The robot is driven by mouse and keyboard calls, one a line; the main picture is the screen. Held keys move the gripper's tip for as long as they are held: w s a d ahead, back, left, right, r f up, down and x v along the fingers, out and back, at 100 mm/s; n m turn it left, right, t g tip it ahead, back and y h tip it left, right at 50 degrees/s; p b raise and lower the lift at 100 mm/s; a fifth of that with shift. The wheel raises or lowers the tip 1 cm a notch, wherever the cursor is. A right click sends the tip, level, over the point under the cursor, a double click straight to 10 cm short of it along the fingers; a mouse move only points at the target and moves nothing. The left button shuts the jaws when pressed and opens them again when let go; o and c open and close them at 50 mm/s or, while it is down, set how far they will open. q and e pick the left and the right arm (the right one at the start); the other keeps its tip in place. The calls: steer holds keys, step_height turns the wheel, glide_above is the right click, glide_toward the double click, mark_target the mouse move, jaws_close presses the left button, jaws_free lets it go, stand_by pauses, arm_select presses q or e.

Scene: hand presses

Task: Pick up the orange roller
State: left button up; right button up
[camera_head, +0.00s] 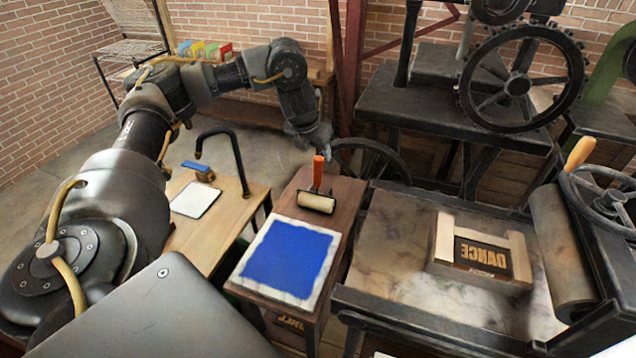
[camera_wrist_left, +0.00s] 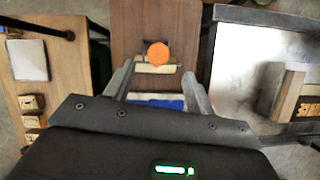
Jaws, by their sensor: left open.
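The orange roller (camera_head: 318,175) has an upright orange handle and a cream cylinder. It stands on a narrow brown wooden table, just behind the blue ink slab (camera_head: 287,258). My left gripper (camera_head: 312,138) is above the roller's handle, pointing down, with its fingers small and hard to make out in the head view. In the left wrist view, the open fingers of the left gripper (camera_wrist_left: 160,74) show with nothing between them. The roller (camera_wrist_left: 158,54) is seen nearly end-on there, its handle centred between the fingers and below them. My right gripper is not in view.
Right of the roller is a press bed (camera_head: 390,270) carrying a wooden block marked DANCE (camera_head: 482,255). A light table (camera_head: 210,235) with a white sheet (camera_head: 196,199) and thin black post is left.

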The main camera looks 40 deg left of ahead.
mark_target(317, 160)
arm_select(q)
steer(key=x, duration=0.4)
steer(key=shift+s+a+f, duration=0.1)
steer(key=shift+a, duration=0.1)
steer(key=shift+w+f, duration=0.2)
steer(key=shift+f, duration=0.2)
steer(key=shift+f+p, duration=0.2)
steer(key=shift+p, duration=0.4)
steer(key=p+x, duration=0.1)
steer(key=x, duration=0.2)
steer(key=shift+f+p, duration=0.35)
steer(key=shift+p, duration=0.05)
steer(key=shift+w+a+f, duration=0.1)
steer(key=shift+w+f, duration=0.2)
steer(key=shift+f, duration=0.25)
steer(key=c, duration=0.9)
steer(key=shift+r, duration=0.1)
steer(key=shift+c, duration=0.5)
steer(key=shift+r, duration=0.1)
